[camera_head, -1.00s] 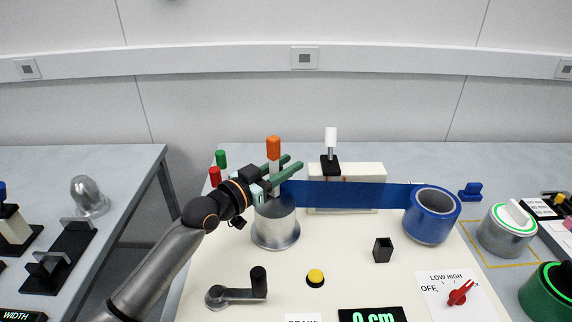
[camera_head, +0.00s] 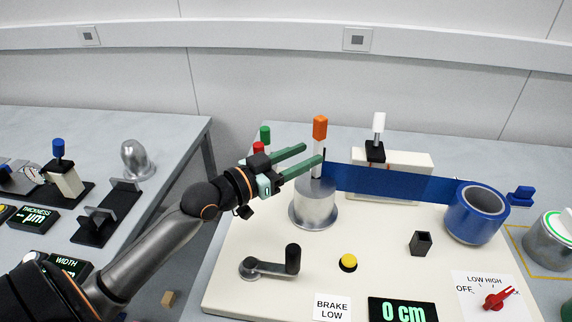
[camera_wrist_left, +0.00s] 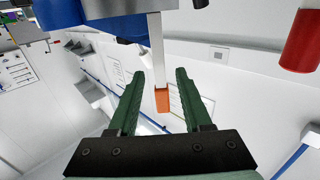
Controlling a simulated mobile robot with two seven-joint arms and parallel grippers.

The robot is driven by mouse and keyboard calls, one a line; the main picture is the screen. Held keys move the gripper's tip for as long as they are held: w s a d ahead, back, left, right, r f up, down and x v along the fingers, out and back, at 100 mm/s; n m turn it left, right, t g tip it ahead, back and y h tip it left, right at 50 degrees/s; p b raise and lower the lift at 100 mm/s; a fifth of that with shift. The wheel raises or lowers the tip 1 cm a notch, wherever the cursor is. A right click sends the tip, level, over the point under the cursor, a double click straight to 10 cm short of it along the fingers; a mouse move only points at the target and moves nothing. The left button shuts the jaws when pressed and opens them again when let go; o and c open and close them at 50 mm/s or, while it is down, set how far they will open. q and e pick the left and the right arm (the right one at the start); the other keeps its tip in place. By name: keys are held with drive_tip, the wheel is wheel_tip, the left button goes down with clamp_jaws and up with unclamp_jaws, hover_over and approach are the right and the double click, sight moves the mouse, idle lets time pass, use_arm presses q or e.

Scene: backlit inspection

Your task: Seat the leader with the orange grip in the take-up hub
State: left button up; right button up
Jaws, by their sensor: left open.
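The leader is a white stem with an orange grip (camera_head: 320,127). It stands upright at the top of the silver take-up hub (camera_head: 313,207); its lower end seems to meet the hub, but I cannot see how deep it sits. Blue film (camera_head: 390,182) runs right from it to the blue roll (camera_head: 477,215). My left gripper (camera_head: 313,152) is open, its green fingers pointing at the stem below the grip from the left, tips close to it. In the left wrist view the orange grip (camera_wrist_left: 162,100) appears between the open fingers, touching neither. My right gripper is out of view.
A crank handle (camera_head: 270,263), a yellow button (camera_head: 348,262) and a black square holder (camera_head: 420,243) stand on the cream panel in front. Red (camera_head: 258,149) and green (camera_head: 265,135) posts stand behind my gripper. A white-handled device (camera_head: 378,140) stands behind the film.

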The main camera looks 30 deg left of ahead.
use_arm(q)
drive_tip(key=shift+v, duration=2.15)
